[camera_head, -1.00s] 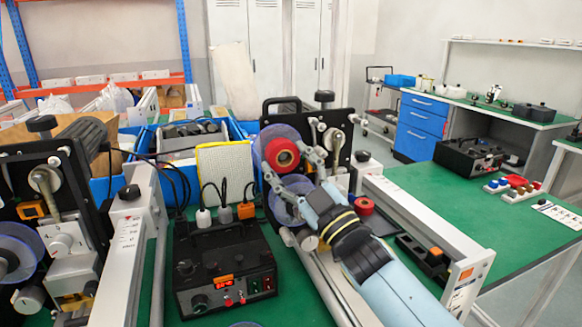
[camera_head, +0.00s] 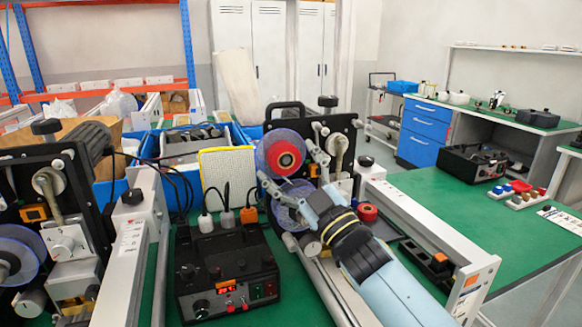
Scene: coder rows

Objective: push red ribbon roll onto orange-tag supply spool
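The red ribbon roll (camera_head: 286,151) sits at the middle of the upper clear bluish spool disc (camera_head: 263,150) on the right-hand machine. It looks close against the disc, with its round face toward me. An orange tag (camera_head: 472,280) shows on the near end of that machine's rail. My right gripper (camera_head: 285,161) is open, with one finger right of the roll and the other below and left of it. The fingers look apart from the roll. The lower spool disc (camera_head: 288,212) is partly hidden by the gripper. My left gripper is not in view.
A black power box (camera_head: 226,275) with plugs and cables stands left of the arm. A second machine (camera_head: 60,225) fills the left side. A small red roll (camera_head: 367,212) lies right of my gripper.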

